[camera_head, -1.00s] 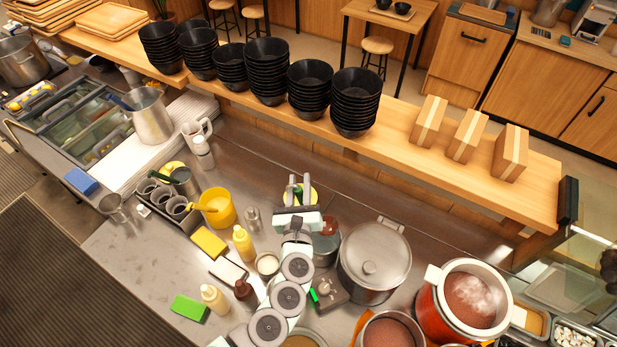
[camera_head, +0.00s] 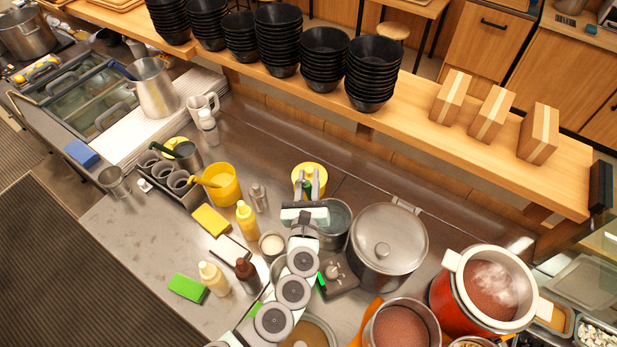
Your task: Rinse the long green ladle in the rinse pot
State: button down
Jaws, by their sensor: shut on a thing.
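My gripper (camera_head: 306,184) is shut on a green handle, which I take to be the long green ladle (camera_head: 306,188). Only a short stretch of green shows between the fingers; the ladle's bowl is hidden behind my wrist and arm. A metal pot (camera_head: 345,236), seemingly the rinse pot, stands just right of and behind my wrist. Its inside looks grey-green, like water, and its left part is hidden. I cannot tell whether the ladle is inside the pot or above it.
A large lidded pot (camera_head: 393,262) stands close on the right. A yellow round container (camera_head: 319,172) is behind my fingers. A yellow squeeze bottle (camera_head: 245,220), a yellow tub (camera_head: 228,190) and a caddy (camera_head: 180,200) are to the left. Stacked black bowls (camera_head: 325,75) line the shelf.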

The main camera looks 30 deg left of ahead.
jog(key=shift+f+b, duration=0.95)
jog(key=shift+f, duration=0.45)
dwell(0.5)
